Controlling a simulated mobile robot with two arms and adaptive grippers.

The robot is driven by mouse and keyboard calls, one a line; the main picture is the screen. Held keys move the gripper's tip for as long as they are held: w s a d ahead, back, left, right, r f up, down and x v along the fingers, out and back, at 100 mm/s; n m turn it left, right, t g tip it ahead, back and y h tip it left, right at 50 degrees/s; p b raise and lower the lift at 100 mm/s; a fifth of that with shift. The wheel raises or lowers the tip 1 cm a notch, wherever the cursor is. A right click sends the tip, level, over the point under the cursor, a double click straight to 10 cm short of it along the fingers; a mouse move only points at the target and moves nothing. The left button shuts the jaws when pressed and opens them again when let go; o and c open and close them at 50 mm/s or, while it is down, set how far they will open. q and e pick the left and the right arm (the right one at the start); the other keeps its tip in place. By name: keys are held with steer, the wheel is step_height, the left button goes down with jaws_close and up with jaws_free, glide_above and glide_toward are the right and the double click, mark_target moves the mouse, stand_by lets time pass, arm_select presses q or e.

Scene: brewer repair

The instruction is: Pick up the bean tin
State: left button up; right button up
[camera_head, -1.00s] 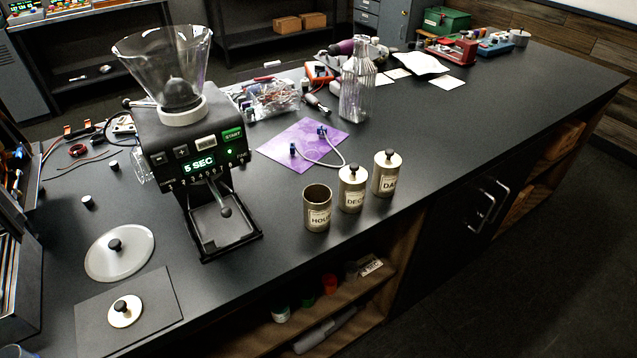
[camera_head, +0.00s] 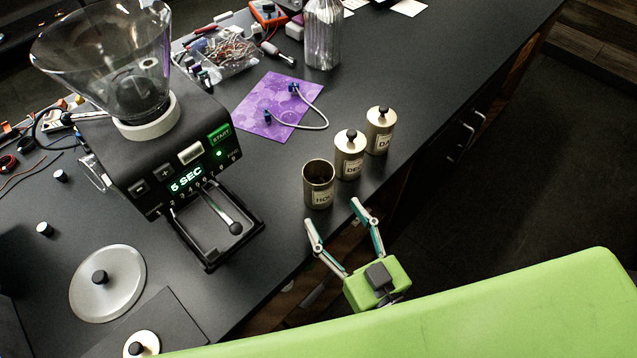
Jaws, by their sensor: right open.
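Three metal tins stand upright in a row near the front edge of the dark bench. The nearest tin (camera_head: 318,186), labelled with letters like "HOU", has no lid and its open top shows a dark inside. The middle tin (camera_head: 350,158), labelled "DEC", and the far tin (camera_head: 379,133), labelled "DA", have lids with black knobs. My right gripper (camera_head: 332,211) is open and empty. Its fingers point at the lidless tin from the front edge side, apart from it as far as I can tell. My left gripper is not in view.
A grinder (camera_head: 165,140) with a clear hopper and "5 SEC" display stands left of the tins. A purple mat (camera_head: 270,108) with a cable lies behind them. A large round lid (camera_head: 107,285) and a small lid (camera_head: 141,345) lie at front left. A glass bottle (camera_head: 322,35) stands behind.

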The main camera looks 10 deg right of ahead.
mark_target(312, 177)
steer(key=x, duration=0.3)
steer(key=shift+w+a+p, duration=0.1)
steer(key=shift+w+p, duration=0.25)
steer(key=shift+w, duration=0.3)
steer(key=x, duration=0.1)
steer(key=p+x, duration=0.1)
steer(key=x, duration=0.1)
steer(key=p+x, duration=0.1)
steer(key=shift+w+d, duration=0.2)
steer(key=shift+d, duration=0.05)
steer(key=shift+w+a+f, duration=0.1)
steer(key=shift+w+f, duration=0.05)
steer(key=shift+w, duration=0.15)
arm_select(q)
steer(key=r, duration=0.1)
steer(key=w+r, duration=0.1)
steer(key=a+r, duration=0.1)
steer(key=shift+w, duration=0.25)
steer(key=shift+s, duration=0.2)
arm_select(e)
steer(key=c, duration=1.3)
